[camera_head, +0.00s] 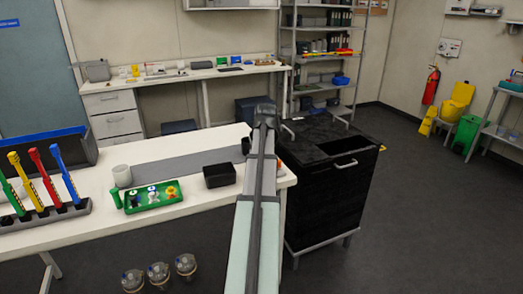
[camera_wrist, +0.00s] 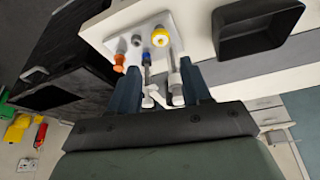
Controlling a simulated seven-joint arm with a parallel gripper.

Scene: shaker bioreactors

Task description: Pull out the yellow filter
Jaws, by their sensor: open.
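A yellow round piece with a pale centre (camera_wrist: 160,36), which looks like the yellow filter, stands on a white plate (camera_wrist: 112,22) in the wrist view. Beside it are an orange piece (camera_wrist: 119,61), a blue-topped piece (camera_wrist: 146,56) and grey parts. My gripper (camera_wrist: 160,77) is open, its two dark fingers apart, just below the yellow piece in the picture. Slim grey and white parts show between the fingers; I cannot tell whether they touch. In the head view my gripper (camera_head: 265,112) is at the table's right end, and my arm hides the plate.
A black bin (camera_head: 221,175) and a green tray (camera_head: 152,197) with small coloured pieces, one yellow, lie on the white table (camera_head: 85,230). A pipette rack (camera_head: 45,219) is at the left. A black cabinet-like unit (camera_head: 335,185) stands right of my arm.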

